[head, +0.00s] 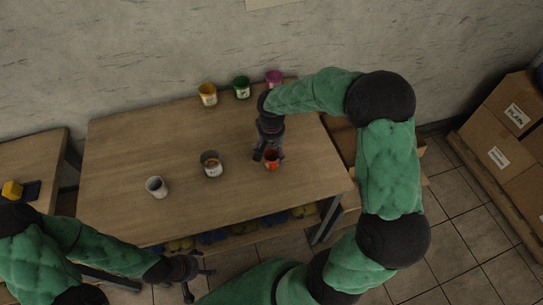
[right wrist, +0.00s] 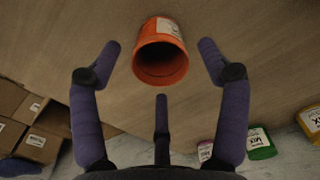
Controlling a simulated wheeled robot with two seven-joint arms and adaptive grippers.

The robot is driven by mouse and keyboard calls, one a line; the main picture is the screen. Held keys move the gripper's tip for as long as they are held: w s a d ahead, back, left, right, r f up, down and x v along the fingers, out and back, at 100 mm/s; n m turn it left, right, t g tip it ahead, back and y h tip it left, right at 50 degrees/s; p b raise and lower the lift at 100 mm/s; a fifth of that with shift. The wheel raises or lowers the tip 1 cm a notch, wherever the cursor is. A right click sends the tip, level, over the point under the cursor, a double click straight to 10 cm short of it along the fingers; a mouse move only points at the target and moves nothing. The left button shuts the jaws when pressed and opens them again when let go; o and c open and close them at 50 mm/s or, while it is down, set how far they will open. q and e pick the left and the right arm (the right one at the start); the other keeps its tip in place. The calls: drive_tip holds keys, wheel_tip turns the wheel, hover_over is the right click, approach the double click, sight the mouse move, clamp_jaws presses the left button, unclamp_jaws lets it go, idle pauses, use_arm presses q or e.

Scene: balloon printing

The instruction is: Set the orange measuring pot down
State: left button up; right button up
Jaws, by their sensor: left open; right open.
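The orange measuring pot (head: 271,160) stands on the wooden table (head: 130,140), right of the middle. In the right wrist view the orange pot (right wrist: 160,52) has a white label, and its dark opening faces the camera. My right gripper (head: 268,152) is open at the pot; in the right wrist view its fingers (right wrist: 161,60) are spread to either side with clear gaps, and none touches the pot. My left gripper (head: 192,278) is open and empty, off the table's front edge.
A pot with brownish contents (head: 211,164) and a white cup (head: 156,187) stand left of the orange pot. Yellow (head: 208,95), green (head: 242,88) and pink (head: 274,79) pots line the back edge. Cardboard boxes (head: 508,112) stand at the right.

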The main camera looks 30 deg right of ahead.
wheel_tip(320, 180, up, 7)
drive_tip(key=p, duration=0.1)
drive_tip(key=shift+r, duration=0.1)
idle(0.6)
